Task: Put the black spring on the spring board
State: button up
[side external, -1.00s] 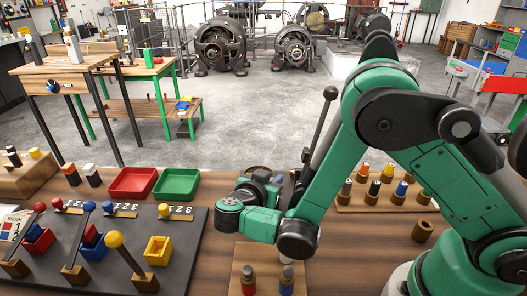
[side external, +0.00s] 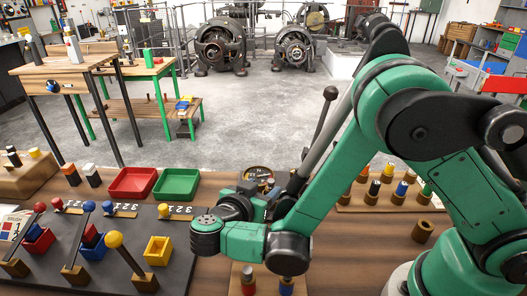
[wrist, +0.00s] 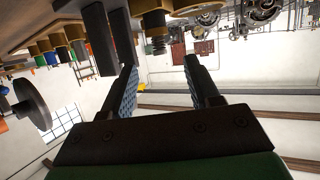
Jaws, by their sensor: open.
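My gripper (wrist: 158,72) is open in the wrist view, with ribbed blue-grey pads on its fingers and nothing between them. In the side view my arm hides its fingers. I cannot pick out the black spring for sure. A brown round tray (side external: 258,172) with small things in it stands behind my wrist, partly hidden. No board is clearly marked as the spring board; a wooden board (side external: 377,209) with several coloured pegs in wooden cups stands at the right, partly behind my arm.
A red tray (side external: 132,183) and a green tray (side external: 177,184) lie at the back left. A dark panel (side external: 105,267) with levers and small coloured bins fills the front left. A small peg (side external: 248,280) with a red base stands at the front. An empty wooden cup (side external: 422,232) stands at the right.

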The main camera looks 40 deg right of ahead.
aim_at(270, 182)
jog(key=shift+a, duration=0.1)
dwell(0.3)
jog(key=shift+d+r+g+y, duration=0.2)
jog(key=shift+r+g+y, duration=0.1)
jog(key=shift+y, duration=0.2)
jog(key=shift+x, duration=2.75)
jog(key=shift+c, duration=0.2)
grip_shut()
